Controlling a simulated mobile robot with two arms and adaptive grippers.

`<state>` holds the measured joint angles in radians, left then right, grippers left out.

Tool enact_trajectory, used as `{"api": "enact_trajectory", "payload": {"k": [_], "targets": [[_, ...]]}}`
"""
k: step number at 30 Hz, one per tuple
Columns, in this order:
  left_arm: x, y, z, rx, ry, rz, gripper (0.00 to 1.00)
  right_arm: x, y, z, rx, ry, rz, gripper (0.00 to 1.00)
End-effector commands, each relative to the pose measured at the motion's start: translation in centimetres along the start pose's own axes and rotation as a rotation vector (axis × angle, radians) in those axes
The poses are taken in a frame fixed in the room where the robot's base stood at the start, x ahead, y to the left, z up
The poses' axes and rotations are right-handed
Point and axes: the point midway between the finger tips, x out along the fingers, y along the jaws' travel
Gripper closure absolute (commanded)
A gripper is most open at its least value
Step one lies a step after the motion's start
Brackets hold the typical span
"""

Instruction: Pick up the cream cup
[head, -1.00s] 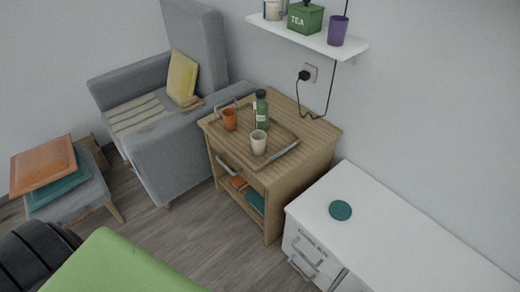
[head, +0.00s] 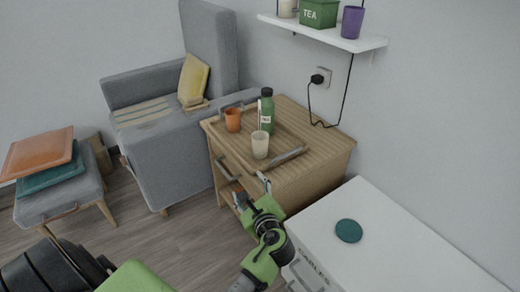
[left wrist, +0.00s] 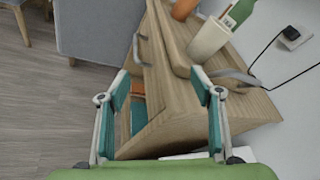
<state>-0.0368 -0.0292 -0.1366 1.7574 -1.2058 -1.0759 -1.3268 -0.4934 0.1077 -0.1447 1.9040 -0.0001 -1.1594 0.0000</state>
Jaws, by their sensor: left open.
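The cream cup (head: 260,146) stands upright on the wooden tray (head: 288,157) on the wooden side table, near the tray's front right corner. In the left wrist view the cream cup (left wrist: 208,40) is at the upper right, beyond the fingers. My left gripper (head: 252,188) is open and empty in front of the table, lower than the cup and apart from it. Its two teal-padded fingers (left wrist: 158,92) are spread in the left wrist view, with the table's front behind them. My right gripper does not show.
An orange cup (head: 233,121) and a green bottle (head: 268,115) stand close to the cream cup. A tray handle (left wrist: 238,76) rises near it. A white cabinet (head: 400,255) with a teal disc (head: 348,231) is at the right, and a grey armchair (head: 165,160) at the left.

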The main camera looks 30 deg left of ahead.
Motion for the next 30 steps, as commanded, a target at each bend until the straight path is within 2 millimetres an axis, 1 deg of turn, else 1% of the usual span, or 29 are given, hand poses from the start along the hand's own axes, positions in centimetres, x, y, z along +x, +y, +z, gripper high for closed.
{"api": "enact_trajectory", "payload": {"k": [1,4,6,9,11,14,18,21,24,30], "targets": [[0.5,-2.0,0.4,0.111,-0.045,-0.037,0.41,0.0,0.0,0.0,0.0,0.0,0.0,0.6],[0.9,-5.5,1.0,0.334,-0.134,-0.1,0.41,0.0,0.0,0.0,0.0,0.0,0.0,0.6],[1.0,-7.4,1.2,0.453,-0.181,-0.129,0.41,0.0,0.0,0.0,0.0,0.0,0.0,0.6],[1.1,-8.9,1.3,0.552,-0.223,-0.151,0.41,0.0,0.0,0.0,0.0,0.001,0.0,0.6],[1.5,-9.4,1.4,0.581,-0.236,-0.157,0.41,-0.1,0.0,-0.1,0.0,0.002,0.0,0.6],[3.0,-9.9,1.7,0.593,-0.243,-0.158,0.41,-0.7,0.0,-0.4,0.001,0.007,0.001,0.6],[5.8,-10.4,2.2,0.59,-0.242,-0.158,0.41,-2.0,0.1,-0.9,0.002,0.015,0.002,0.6],[7.5,-10.8,2.5,0.589,-0.24,-0.157,0.41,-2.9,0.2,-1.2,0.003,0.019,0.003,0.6],[8.7,-11.1,2.6,0.59,-0.239,-0.159,0.41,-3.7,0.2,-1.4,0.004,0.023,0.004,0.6],[9.8,-11.2,2.9,0.587,-0.238,-0.157,0.41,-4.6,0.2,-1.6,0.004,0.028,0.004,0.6]]}}
